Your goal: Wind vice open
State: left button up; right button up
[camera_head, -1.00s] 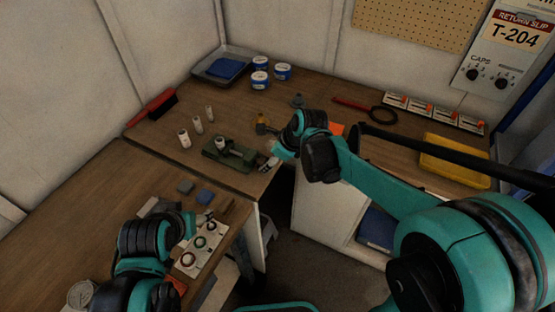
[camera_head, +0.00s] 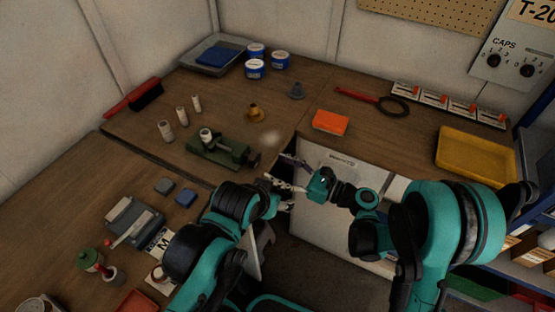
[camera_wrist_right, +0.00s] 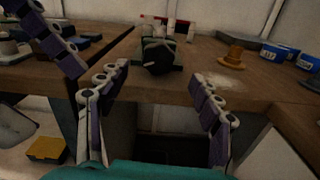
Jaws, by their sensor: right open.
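The green vice (camera_head: 222,154) lies on the wooden bench, with a pale cylinder (camera_head: 206,136) at its left part and a dark screw end (camera_head: 252,160) at its right. My right gripper (camera_head: 290,173) is open and empty, off the bench edge to the right of the vice. In the right wrist view its fingers (camera_wrist_right: 158,98) are spread apart, with the vice's dark round end (camera_wrist_right: 158,57) beyond them, not touched. My left gripper (camera_head: 279,196) is close below the right one; its jaw opening is unclear.
Several small cylinders (camera_head: 182,117) stand left of the vice, and a yellow-brown flanged part (camera_head: 254,113) stands behind it. An orange block (camera_head: 330,122) lies to the right. A grey fixture (camera_head: 133,222) occupies the near bench. The bench edge and a gap lie below the grippers.

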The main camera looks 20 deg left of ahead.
aim_at(258, 160)
jog(key=a+b, duration=0.1)
jog(key=a, duration=0.6)
jog(key=shift+w+a+r+b, duration=0.1)
jog(key=shift+w+a+b, duration=0.05)
jog(key=shift+a+b, duration=0.2)
jog(key=c, duration=1.2)
jog(key=shift+o, duration=0.2)
